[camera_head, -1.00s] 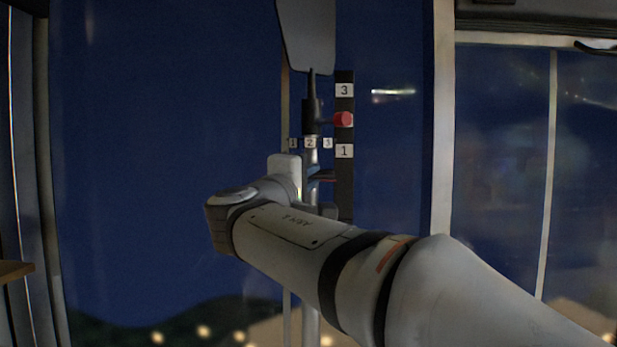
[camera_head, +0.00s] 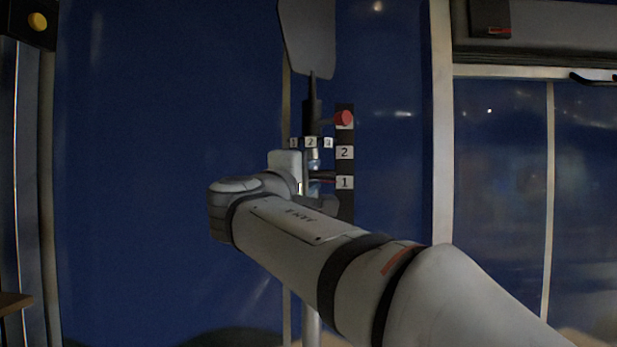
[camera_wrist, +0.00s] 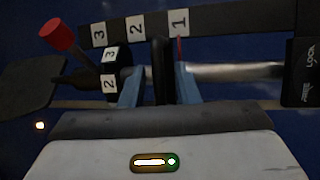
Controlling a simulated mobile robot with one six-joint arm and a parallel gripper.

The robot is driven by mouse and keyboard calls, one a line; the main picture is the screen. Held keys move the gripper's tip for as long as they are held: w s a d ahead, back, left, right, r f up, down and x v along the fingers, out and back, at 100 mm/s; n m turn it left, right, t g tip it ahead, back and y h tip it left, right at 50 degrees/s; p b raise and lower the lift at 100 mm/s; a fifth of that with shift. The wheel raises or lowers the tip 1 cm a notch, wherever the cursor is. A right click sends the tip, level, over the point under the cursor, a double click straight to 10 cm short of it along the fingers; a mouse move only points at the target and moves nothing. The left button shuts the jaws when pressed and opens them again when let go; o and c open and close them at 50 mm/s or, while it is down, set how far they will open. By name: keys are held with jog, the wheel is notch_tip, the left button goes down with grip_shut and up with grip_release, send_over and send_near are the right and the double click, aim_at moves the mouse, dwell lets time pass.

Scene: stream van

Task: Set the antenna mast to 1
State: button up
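The antenna mast (camera_head: 313,318) is a silver pole with a dark flat paddle (camera_head: 308,38) on top. Its red knob (camera_head: 344,119) sits at the top of the black numbered strip (camera_head: 345,207), above label 2 (camera_head: 345,152) and label 1 (camera_head: 345,183), over what looks like 3. In the wrist view the red knob (camera_wrist: 57,34) is beyond label 3 (camera_wrist: 99,34). My gripper (camera_wrist: 160,72) has its blue fingers on either side of a dark bar (camera_wrist: 160,55) on the mast; whether they press on it is unclear. In the head view my arm partly hides the fingers.
A black block marked LOCK (camera_wrist: 302,72) is on the pole at the right of the wrist view. A collar on the mast carries its own small labels (camera_head: 310,142). Window posts (camera_head: 440,150) stand to the right. A wooden ledge (camera_head: 15,302) is at lower left.

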jog(key=shift+o, duration=0.2)
jog(key=b+v, duration=0.2)
jog(key=v, duration=0.6)
jog(key=shift+b, duration=0.35)
jog(key=s+d+f+m+g+y, duration=0.15)
jog(key=d+f+g, duration=0.25)
jog(key=d+f, duration=0.5)
jog(key=d+f+m+g, duration=0.2)
jog(key=d+f+g, duration=0.3)
jog(key=f, duration=0.9)
jog(key=s+d+f+m+g+y, duration=0.2)
jog(key=s+f, duration=0.6)
jog(key=f, duration=0.4)
jog(key=s+d+f+m+g+y, duration=0.3)
jog(key=s+f, duration=0.6)
jog(key=f, duration=0.4)
jog(key=m+g+y, duration=0.1)
jog(key=m+y, duration=0.1)
jog(key=m, duration=0.1)
jog(key=shift+s+d+m, duration=0.25)
jog(key=shift+m, duration=0.1)
